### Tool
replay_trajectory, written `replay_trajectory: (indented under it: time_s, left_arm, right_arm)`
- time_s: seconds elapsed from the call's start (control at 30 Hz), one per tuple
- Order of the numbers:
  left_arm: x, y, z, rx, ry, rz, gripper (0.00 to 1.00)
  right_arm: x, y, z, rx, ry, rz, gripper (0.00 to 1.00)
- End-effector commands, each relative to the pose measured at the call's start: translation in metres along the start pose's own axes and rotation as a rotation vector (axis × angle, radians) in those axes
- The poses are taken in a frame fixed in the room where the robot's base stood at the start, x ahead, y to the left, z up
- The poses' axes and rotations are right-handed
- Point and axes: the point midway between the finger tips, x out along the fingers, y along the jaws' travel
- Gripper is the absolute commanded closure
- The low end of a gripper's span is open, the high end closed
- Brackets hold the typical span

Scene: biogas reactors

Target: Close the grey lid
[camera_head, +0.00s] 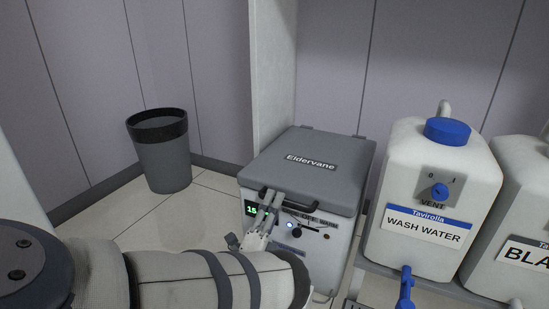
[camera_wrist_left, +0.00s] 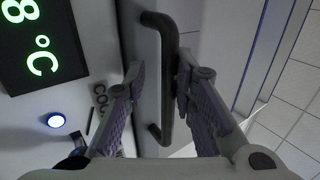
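The grey lid (camera_head: 308,168), labelled Eldervane, lies flat or nearly flat over the top of a white box (camera_head: 312,254). I cannot tell whether a thin gap remains under its front edge. A black bar handle (camera_wrist_left: 168,75) is on the lid's front. My left gripper (camera_head: 268,207) is at the front of the lid, by the handle. In the left wrist view, its two fingers (camera_wrist_left: 160,78) stand on either side of the handle. The right-hand finger is close to or touching the bar, and a gap shows at the left-hand one. My right gripper is not in view.
A green display (camera_wrist_left: 40,45) and a lit round button (camera_wrist_left: 56,120) are on the box front. White canisters, one marked WASH WATER (camera_head: 428,200), stand close on the right. A grey bin (camera_head: 163,155) stands on the floor at the left. Walls are behind.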

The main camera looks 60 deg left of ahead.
Motion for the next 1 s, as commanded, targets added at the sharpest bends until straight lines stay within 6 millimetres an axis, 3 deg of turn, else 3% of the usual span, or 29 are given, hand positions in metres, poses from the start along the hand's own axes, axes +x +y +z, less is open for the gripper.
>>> replay_trajectory:
  time_s: [0.47, 0.57, 0.8, 1.0]
  left_arm:
    - [0.000, -0.002, 0.001, 0.001, -0.001, -0.007, 0.80]
    - [-0.017, -0.001, 0.001, 0.002, -0.001, -0.005, 0.80]
    - [-0.083, 0.000, 0.000, -0.001, 0.002, -0.004, 0.80]
    - [-0.114, -0.001, 0.000, 0.000, 0.002, -0.005, 0.80]
  right_arm:
    - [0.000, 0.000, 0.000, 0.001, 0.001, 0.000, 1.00]
    - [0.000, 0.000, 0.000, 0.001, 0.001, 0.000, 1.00]
    - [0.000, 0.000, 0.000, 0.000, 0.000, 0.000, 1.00]
    - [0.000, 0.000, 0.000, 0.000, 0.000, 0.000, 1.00]
